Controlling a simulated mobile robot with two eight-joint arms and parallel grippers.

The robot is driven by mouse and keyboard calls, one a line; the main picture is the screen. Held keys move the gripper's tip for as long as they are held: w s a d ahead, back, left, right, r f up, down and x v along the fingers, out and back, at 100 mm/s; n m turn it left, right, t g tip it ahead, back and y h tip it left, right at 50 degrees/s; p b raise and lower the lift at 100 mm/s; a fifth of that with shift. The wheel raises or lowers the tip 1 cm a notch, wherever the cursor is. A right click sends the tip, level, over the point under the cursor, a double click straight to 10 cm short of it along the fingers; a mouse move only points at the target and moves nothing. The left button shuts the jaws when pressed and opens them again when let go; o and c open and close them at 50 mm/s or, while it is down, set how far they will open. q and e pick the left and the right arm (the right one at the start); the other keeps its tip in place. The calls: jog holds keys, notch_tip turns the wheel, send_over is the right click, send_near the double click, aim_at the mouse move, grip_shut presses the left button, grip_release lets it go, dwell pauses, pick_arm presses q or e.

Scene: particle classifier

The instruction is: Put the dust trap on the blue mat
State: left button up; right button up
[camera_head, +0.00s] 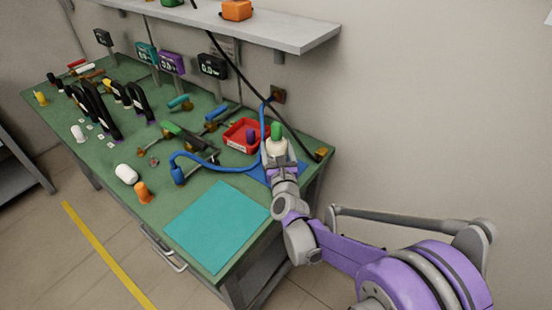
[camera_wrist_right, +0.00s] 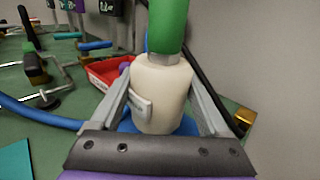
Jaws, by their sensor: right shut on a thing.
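The dust trap, which I take to be the cream cylinder with a green top (camera_wrist_right: 160,88), is between the fingers of my right gripper (camera_head: 276,146). The gripper is shut on its sides, and the trap looks about upright. In the head view the trap (camera_head: 276,130) shows only partly above the gripper. The blue mat (camera_head: 259,173) lies at the right end of the green bench, partly hidden by my right gripper and wrist. In the right wrist view, blue shows directly below the trap. I cannot tell whether the trap touches the mat. My left gripper is not in view.
A red tray (camera_head: 236,145) stands just left of the trap. A blue hose (camera_head: 222,168) curves close by, and a black cable (camera_head: 240,77) hangs behind. A teal mat (camera_head: 215,225) lies bare at the front. A shelf (camera_head: 270,30) overhangs the back.

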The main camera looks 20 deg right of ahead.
jog(key=shift+f+b, duration=0.4)
jog(key=shift+f, duration=1.3)
jog(key=shift+f, duration=0.1)
jog(key=o, duration=1.5)
jog(key=shift+s, duration=0.1)
jog(key=s, duration=0.4)
jog(key=s+a, duration=0.1)
jog(key=s, duration=0.6)
jog(key=shift+s+a, duration=0.25)
jog(key=shift+s, duration=0.15)
